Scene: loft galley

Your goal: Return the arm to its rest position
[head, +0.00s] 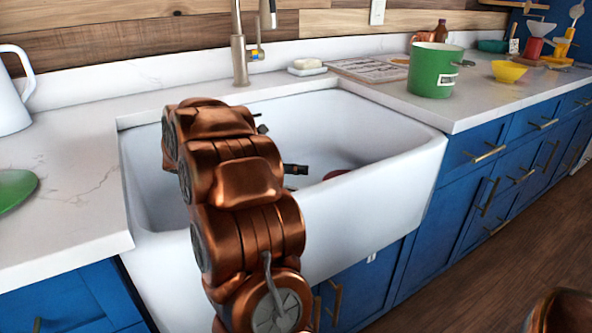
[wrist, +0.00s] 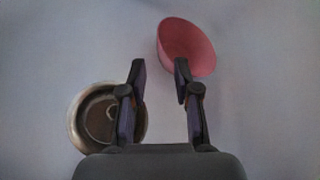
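My copper-coloured arm reaches over the front edge of the white sink (head: 345,215) in the head view. My gripper (head: 295,169) is inside the basin and mostly hidden by the arm there. In the wrist view my gripper (wrist: 160,80) points down at the basin floor with its two fingers apart and nothing between them. A pink bowl (wrist: 188,46) lies just beyond the right fingertip; whether they touch I cannot tell. A small reddish part of the bowl (head: 336,174) shows over the sink's front wall in the head view.
The round metal drain (wrist: 85,115) is left of the fingers. A tap (head: 239,55) stands behind the sink. A green pot (head: 433,72) and a yellow bowl (head: 508,72) are on the right counter. A white jug (head: 12,95) and green plate (head: 14,188) are on the left counter.

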